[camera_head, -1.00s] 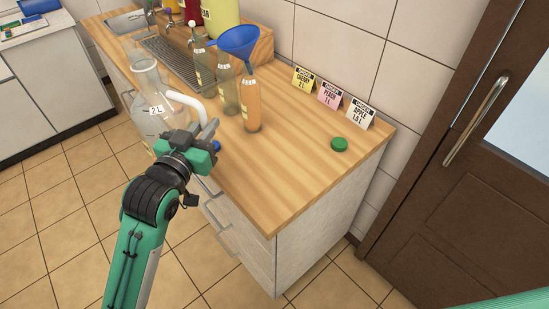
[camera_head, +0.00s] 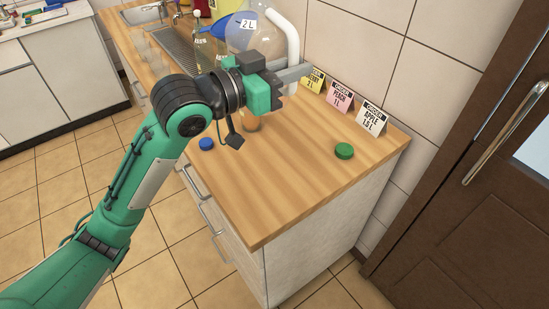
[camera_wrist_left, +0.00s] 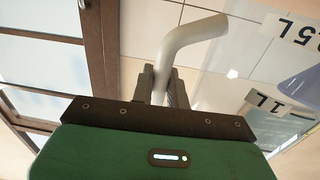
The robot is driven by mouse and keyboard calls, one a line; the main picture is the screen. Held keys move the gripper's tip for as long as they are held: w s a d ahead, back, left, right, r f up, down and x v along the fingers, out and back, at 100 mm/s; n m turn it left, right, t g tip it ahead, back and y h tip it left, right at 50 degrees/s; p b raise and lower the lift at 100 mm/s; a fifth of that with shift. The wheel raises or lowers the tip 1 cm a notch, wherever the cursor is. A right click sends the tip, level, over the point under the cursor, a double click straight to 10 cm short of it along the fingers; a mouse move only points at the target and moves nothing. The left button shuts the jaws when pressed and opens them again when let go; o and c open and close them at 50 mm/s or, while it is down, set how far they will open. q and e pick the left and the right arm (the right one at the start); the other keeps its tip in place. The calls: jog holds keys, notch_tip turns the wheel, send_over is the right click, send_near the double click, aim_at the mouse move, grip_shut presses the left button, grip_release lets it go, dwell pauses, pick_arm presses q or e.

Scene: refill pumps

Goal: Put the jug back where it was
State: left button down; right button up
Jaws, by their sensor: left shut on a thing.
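My left gripper (camera_head: 292,74) is shut on the lower part of the handle. In the left wrist view the handle (camera_wrist_left: 190,36) rises from between the fingers (camera_wrist_left: 161,86). The gripper and forearm hide part of the jug and the bottles behind. My right gripper is not in view.
A blue cap (camera_head: 206,143) and a green cap (camera_head: 344,151) lie on the counter. Yellow, pink (camera_head: 340,96) and white (camera_head: 371,119) cards stand along the wall.

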pick_arm(q)
notch_tip(320, 180, down, 20)
jog(key=shift+r, duration=0.25)
jog(key=shift+s, duration=0.1)
jog(key=shift+f, duration=0.15)
jog(key=c, duration=1.4)
grip_release()
